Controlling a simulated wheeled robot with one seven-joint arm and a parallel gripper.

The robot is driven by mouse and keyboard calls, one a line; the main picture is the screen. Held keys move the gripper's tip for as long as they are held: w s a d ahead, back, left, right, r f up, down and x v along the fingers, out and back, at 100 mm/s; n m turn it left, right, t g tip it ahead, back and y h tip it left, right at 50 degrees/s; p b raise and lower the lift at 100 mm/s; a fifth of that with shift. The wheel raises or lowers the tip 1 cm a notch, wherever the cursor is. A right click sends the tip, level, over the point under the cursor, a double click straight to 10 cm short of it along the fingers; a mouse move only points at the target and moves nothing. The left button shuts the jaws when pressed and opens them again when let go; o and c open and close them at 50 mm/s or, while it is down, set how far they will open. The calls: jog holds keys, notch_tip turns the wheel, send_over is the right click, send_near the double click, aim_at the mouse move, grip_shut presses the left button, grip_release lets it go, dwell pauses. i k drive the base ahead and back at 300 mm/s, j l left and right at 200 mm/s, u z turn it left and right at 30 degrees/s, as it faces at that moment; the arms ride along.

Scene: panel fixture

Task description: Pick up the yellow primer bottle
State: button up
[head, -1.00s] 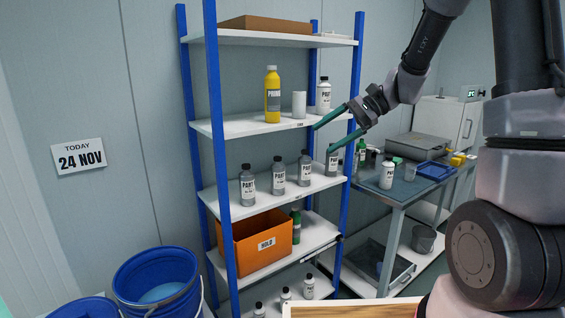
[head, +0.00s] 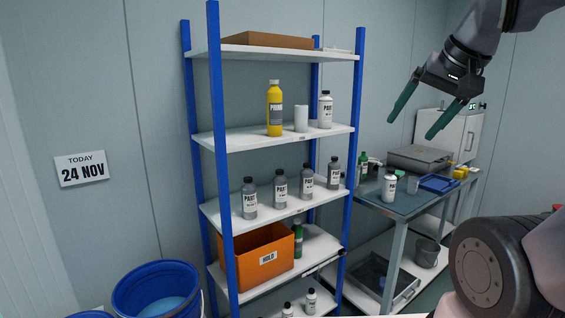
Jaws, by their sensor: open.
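The yellow primer bottle (head: 275,112) stands upright on the second shelf from the top of the blue-posted rack, left of a plain white cylinder (head: 301,119) and a white bottle (head: 325,110). My gripper (head: 415,118) is open and empty. It hangs in the air to the right of the rack, in front of the wall, with its two green fingers spread and pointing down and left. It is well apart from the yellow bottle.
The shelf (head: 240,139) has bare room left of the yellow bottle. Blue posts (head: 221,170) edge the rack. Several grey bottles (head: 280,190) stand one shelf below, above an orange bin (head: 258,258). A workbench (head: 400,205) with a bottle and trays is at right; a blue bucket (head: 150,290) is on the floor.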

aim_at(274, 95)
jog(key=i+j, duration=0.15)
jog(key=j, duration=0.25)
jog(key=i+j, duration=0.2)
jog(key=j, duration=0.2)
jog(key=i+j, duration=0.15)
jog(key=j, duration=0.2)
